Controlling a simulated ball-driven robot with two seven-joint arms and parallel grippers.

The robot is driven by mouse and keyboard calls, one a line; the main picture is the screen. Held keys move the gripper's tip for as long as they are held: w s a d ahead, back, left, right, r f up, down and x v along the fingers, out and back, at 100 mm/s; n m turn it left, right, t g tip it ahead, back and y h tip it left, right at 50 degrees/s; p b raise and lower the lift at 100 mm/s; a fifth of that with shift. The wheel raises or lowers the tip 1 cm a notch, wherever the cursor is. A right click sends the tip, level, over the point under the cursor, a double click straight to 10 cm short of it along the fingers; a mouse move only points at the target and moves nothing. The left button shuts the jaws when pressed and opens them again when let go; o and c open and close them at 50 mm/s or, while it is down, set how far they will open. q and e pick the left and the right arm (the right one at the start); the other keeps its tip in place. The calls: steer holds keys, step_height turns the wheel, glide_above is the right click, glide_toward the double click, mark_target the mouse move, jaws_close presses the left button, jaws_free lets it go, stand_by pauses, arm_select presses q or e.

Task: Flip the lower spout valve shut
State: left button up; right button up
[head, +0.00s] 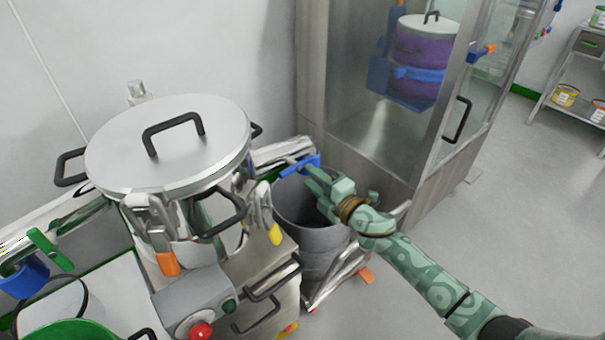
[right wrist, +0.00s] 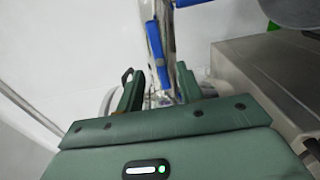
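A steel spout (head: 284,152) runs right from the lidded steel vessel (head: 168,170). A blue valve lever (head: 300,166) sits at its outer end. My right gripper (head: 316,178) is just right of this lever in the head view; I cannot tell whether they touch. In the right wrist view my right gripper (right wrist: 160,88) has its two fingers apart with no object clearly held between them. A blue lever (right wrist: 155,42) on a steel pipe shows ahead of the fingers. Whether the valve is open is unclear. My left gripper is not in view.
A grey bin (head: 318,240) stands open below the spout. A glass-fronted steel cabinet (head: 345,130) stands behind my right arm. A grey control box with a red button (head: 200,331) is at the front. Floor to the right is clear.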

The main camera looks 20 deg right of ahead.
mark_target(299, 168)
steer(key=x, duration=0.3)
steer(key=shift+f+b, duration=0.15)
steer(key=shift+b, duration=0.15)
steer(key=shift+w+a, duration=0.25)
steer(key=shift+w, duration=0.25)
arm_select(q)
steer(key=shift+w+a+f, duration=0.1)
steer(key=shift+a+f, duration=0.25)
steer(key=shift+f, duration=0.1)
arm_select(e)
jaws_close()
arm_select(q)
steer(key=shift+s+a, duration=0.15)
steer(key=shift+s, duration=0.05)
